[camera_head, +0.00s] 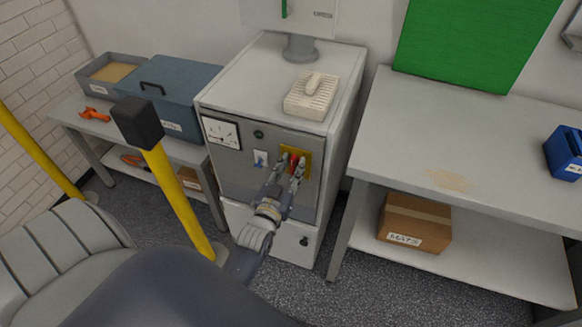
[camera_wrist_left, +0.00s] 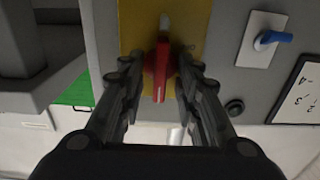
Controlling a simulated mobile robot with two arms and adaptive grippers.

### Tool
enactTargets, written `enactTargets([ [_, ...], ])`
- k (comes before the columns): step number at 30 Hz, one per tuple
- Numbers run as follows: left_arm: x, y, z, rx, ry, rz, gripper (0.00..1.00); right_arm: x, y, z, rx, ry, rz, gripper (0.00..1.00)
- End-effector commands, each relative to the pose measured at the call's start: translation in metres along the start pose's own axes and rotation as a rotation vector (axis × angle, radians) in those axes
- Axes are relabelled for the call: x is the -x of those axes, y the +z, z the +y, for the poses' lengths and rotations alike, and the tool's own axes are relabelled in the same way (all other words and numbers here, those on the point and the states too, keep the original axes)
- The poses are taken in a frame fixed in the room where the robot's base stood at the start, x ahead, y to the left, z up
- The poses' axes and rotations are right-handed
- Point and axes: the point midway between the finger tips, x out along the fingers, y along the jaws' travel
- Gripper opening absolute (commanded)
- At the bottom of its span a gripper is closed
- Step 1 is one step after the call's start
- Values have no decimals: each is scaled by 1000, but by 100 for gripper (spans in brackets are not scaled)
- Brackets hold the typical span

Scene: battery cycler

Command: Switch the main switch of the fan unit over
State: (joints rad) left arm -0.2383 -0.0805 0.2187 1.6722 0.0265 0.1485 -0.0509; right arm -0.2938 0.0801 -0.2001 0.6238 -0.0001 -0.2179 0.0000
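The grey-white cabinet (camera_head: 240,178) stands in the middle of the head view. A red switch handle (camera_head: 294,162) sits on a yellow plate (camera_head: 304,153) at the right of its front panel. In the left wrist view the red handle (camera_wrist_left: 161,72) stands out from the yellow plate (camera_wrist_left: 203,22). My left gripper (camera_head: 289,165) is at this plate. In the left wrist view its fingers (camera_wrist_left: 161,62) are spread on both sides of the red handle, with a gap visible on each side. My right gripper is not in view.
A smaller switch with a blue lever (camera_head: 260,160) is beside the yellow plate; its lever (camera_wrist_left: 272,38) shows in the wrist view. A yellow post (camera_head: 180,200) stands in front. A workbench (camera_head: 450,140) is right.

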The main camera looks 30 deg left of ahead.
Motion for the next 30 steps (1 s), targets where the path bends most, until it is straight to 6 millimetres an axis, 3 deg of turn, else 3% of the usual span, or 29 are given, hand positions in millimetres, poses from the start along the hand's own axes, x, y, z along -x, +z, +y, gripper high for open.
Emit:
enactTargets([
  [3,0,0,0,0,0,0,29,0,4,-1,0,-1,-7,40],
  [7,0,0,0,0,0,0,0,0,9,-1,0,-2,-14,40],
  [20,0,0,0,31,1,0,0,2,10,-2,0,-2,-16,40],
  [30,0,-1,-2,243,1,0,0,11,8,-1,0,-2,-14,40],
])
